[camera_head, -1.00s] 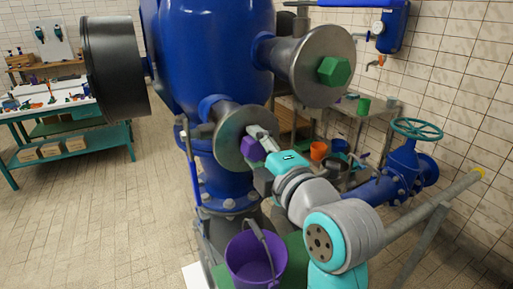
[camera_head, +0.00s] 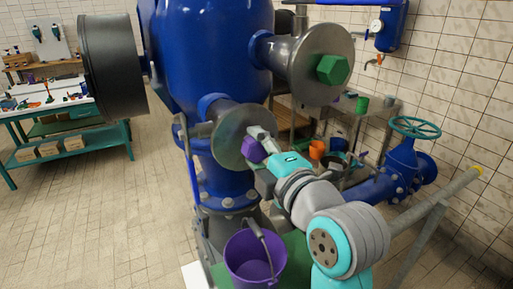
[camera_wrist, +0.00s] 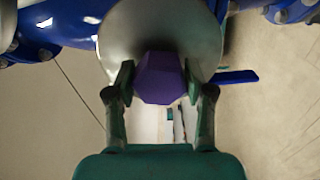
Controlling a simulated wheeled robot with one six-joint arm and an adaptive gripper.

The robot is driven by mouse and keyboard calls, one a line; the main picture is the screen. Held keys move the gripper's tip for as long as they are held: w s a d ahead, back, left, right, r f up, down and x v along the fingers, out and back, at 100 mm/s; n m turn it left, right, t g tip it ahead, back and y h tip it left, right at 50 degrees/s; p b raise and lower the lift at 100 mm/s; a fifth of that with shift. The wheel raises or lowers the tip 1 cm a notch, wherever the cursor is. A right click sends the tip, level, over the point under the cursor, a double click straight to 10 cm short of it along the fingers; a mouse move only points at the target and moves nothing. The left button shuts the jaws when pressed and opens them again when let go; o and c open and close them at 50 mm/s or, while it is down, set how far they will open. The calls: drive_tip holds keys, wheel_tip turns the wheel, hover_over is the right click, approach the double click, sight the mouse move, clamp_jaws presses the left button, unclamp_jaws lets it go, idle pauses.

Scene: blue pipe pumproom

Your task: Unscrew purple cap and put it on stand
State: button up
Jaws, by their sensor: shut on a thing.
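The purple cap (camera_head: 253,149) is a faceted block at the centre of the lower grey flange disc (camera_head: 229,133) on the blue vessel. It also shows in the wrist view (camera_wrist: 160,78), between the two fingers and in front of the disc. My gripper (camera_head: 262,143) is shut on the cap, one finger on each side in the wrist view (camera_wrist: 159,82). Whether the cap still touches the disc cannot be told. I cannot make out for sure which thing is the stand.
A purple bucket (camera_head: 254,262) stands below my arm. A green hex cap (camera_head: 333,69) is on the upper flange. A blue valve with a teal handwheel (camera_head: 419,128) is at the right.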

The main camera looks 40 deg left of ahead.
sight(260, 152)
drive_tip(key=shift+s+d, duration=0.3)
drive_tip(key=shift+d, duration=0.35)
idle(0.7)
drive_tip(key=shift+v, duration=2.15)
